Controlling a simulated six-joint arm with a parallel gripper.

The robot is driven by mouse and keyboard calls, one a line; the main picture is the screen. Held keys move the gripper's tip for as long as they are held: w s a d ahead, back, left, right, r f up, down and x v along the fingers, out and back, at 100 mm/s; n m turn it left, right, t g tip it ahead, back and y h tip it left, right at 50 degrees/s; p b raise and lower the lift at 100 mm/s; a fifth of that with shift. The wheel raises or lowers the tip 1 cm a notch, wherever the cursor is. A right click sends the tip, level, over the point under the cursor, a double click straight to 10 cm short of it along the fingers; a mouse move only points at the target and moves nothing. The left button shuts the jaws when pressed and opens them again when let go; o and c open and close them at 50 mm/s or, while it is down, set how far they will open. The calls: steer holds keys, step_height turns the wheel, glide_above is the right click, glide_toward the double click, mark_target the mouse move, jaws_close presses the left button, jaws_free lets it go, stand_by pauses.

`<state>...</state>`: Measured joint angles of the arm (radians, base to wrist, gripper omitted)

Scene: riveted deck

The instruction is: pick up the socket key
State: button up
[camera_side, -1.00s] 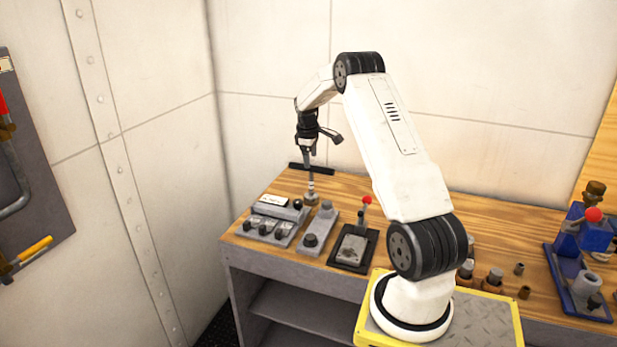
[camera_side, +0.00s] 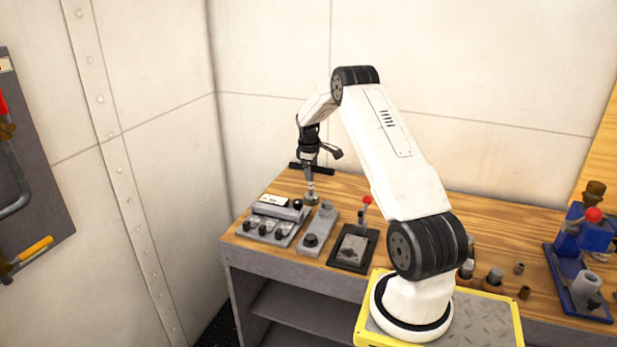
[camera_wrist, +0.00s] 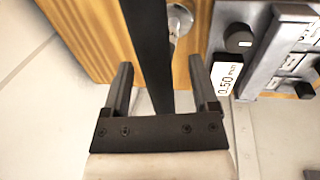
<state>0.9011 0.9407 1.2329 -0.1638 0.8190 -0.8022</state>
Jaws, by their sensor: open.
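The socket key has a black crossbar (camera_side: 297,165) and a pale metal shaft, standing upright on a round base on the wooden bench in the side view. In the wrist view its black bar (camera_wrist: 150,40) runs between the two fingers, and the metal part (camera_wrist: 180,20) shows beside it. My gripper (camera_side: 310,167) is over the crossbar, pointing down. In the wrist view my gripper (camera_wrist: 162,85) is open, with a gap on each side of the bar. Whether the fingers reach below the bar is hard to tell.
A blue vise (camera_side: 580,262) is far right. The wall is behind.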

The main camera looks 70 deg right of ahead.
jaws_close()
steer(key=shift+r, duration=0.2)
steer(key=shift+r, duration=0.6)
steer(key=s+a+r, duration=0.9)
steer(key=a+r, duration=0.1)
steer(key=r, duration=0.1)
steer(key=shift+s+r, duration=0.25)
steer(key=shift+s, duration=0.1)
stand_by(0.4)
